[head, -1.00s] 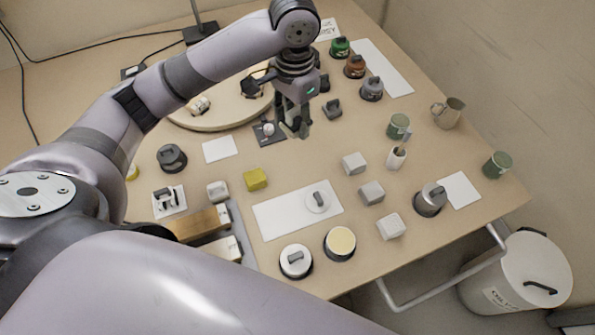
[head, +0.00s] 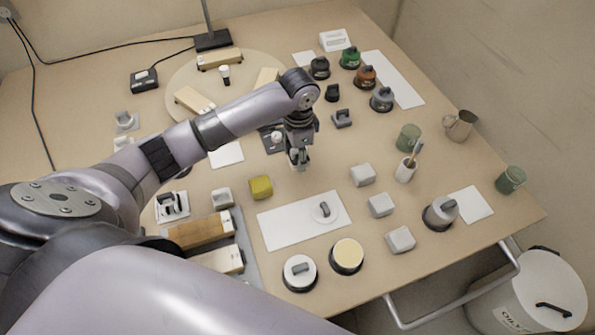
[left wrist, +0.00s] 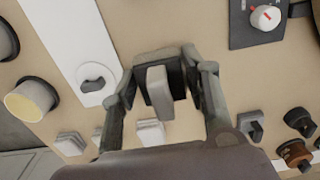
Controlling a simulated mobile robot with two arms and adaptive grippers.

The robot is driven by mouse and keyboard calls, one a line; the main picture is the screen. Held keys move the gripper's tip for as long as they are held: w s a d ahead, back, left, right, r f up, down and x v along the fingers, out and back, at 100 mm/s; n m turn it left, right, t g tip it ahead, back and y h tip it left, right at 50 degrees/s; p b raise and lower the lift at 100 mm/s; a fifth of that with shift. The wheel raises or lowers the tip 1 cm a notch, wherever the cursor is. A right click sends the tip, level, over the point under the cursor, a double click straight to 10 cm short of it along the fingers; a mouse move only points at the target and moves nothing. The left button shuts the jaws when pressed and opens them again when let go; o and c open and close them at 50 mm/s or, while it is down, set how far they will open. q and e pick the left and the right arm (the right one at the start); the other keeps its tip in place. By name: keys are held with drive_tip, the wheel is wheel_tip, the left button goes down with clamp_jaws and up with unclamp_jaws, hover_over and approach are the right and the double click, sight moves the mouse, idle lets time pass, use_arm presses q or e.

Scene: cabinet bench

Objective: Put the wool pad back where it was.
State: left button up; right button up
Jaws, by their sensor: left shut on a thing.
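My left gripper (head: 299,163) is over the middle of the bench, behind the white mat. In the left wrist view its fingers (left wrist: 165,95) are shut around a squarish dark pad (left wrist: 176,72) with a light grey upright grip; it appears to be the wool pad. Its underside and whether it touches the bench are hidden. A white round pad (head: 323,212) with a grey grip lies on the white mat (head: 282,228). My right gripper is not in view.
Pale blocks (head: 380,205) stand to the right of the gripper. A yellow block (head: 260,187) is to its left and a black plate with a knob (head: 272,138) behind-left. Green (head: 349,58) and brown (head: 365,77) round-based tools stand at the back.

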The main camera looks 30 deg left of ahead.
sight(298, 179)
use_arm(q)
wheel_tip(298, 179, down, 8)
drive_tip(key=shift+r, duration=0.1)
idle(0.4)
drive_tip(key=shift+f, duration=0.2)
drive_tip(key=o, duration=1.2)
drive_tip(key=shift+o, duration=0.2)
wheel_tip(298, 179, up, 12)
drive_tip(key=shift+d+r, duration=0.15)
drive_tip(key=shift+r, duration=0.05)
drive_tip(key=shift+f, duration=0.1)
